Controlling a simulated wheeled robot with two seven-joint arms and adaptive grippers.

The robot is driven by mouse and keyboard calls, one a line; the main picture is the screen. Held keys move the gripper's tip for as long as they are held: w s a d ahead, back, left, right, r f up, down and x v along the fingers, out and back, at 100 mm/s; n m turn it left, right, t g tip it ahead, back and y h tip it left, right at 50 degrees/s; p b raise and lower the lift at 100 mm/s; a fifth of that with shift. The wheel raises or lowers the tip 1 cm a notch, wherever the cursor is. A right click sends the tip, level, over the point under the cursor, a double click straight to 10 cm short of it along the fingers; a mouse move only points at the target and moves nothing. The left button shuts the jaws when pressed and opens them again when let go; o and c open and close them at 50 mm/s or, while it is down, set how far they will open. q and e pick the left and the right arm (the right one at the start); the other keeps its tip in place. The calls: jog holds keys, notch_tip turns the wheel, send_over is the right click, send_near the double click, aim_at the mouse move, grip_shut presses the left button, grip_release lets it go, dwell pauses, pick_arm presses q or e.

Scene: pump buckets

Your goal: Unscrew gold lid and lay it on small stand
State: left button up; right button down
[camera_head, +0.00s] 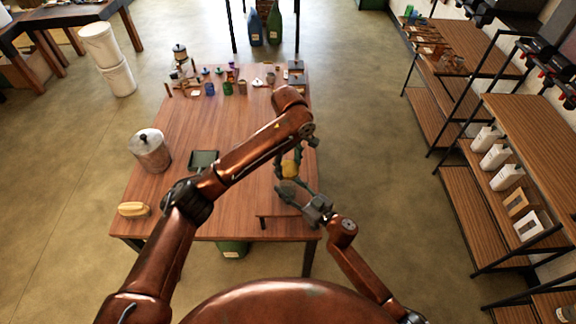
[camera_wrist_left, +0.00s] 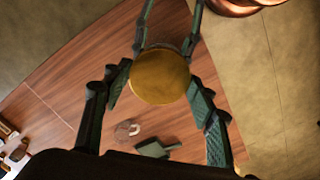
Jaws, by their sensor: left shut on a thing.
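The gold lid (camera_head: 290,168) is above the table's right front part in the head view. In the left wrist view the lid (camera_wrist_left: 160,77) is a round gold disc seen from above. My left gripper (camera_head: 291,163) is shut on it, a finger on each side. My right gripper (camera_head: 289,190) is just below and in front of it, its fingers reaching to both sides beneath the lid. What lies under the lid is mostly hidden, so I cannot tell if the right gripper holds it. A low wooden stand (camera_head: 275,215) appears at the table's front right edge.
Several small jars and tools line the back. My left arm crosses above the table's middle. Shelves (camera_head: 465,190) stand at the right.

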aim_at(288, 168)
pick_arm(q)
jog(key=shift+r, duration=2)
pick_arm(e)
jog(key=c, duration=0.9)
grip_release()
jog(key=shift+c, duration=0.2)
